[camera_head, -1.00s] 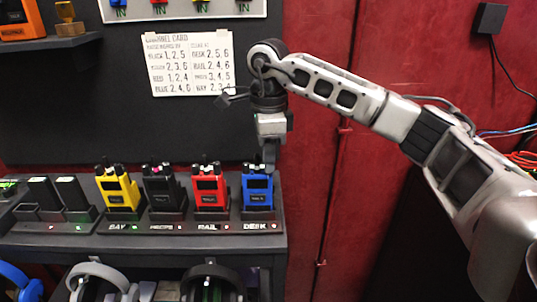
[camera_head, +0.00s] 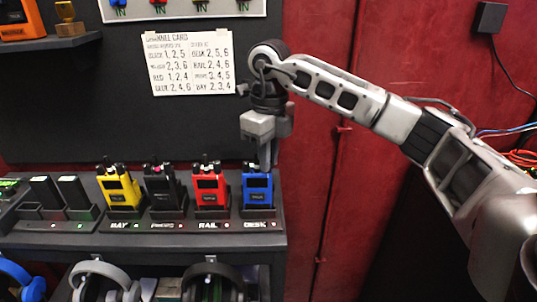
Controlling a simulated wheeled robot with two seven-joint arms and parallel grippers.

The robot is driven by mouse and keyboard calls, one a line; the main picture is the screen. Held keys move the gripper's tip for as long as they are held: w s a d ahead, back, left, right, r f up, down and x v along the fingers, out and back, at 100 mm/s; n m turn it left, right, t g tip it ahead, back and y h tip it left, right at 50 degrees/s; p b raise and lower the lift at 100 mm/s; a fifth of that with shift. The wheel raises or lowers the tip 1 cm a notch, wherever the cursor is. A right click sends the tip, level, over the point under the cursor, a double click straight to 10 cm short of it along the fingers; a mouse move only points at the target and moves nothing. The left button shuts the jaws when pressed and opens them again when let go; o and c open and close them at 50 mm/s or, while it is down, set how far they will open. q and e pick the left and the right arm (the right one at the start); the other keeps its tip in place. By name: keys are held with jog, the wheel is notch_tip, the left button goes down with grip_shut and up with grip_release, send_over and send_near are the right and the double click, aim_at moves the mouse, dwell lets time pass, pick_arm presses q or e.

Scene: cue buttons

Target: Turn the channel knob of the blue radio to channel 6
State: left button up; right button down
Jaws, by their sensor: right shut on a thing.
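The blue radio (camera_head: 257,190) stands upright in the charger slot labelled DESK, at the right end of the row on the shelf. My right gripper (camera_head: 265,162) reaches down from above with its fingers at the radio's top, shut on what appears to be its knob. The fingers hide the knob, so I cannot read its channel. The channel card (camera_head: 190,62) on the dark wall lists colours and places with numbers; the blue line reads 2, 4, 6. My left gripper is out of view.
Red (camera_head: 208,188), black (camera_head: 163,190) and yellow (camera_head: 118,190) radios stand to the left in the same charger row. Batteries (camera_head: 72,192) sit in a charger farther left. Headphones (camera_head: 98,280) hang below the shelf.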

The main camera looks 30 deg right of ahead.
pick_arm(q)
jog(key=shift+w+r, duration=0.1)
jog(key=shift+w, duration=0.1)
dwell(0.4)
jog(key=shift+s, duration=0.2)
pick_arm(e)
jog(key=c, duration=1.4)
grip_release()
pick_arm(q)
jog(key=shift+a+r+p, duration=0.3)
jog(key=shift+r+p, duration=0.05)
jog(key=shift+p, duration=0.85)
pick_arm(e)
notch_tip(320, 180, up, 16)
jog(key=shift+d, duration=0.15)
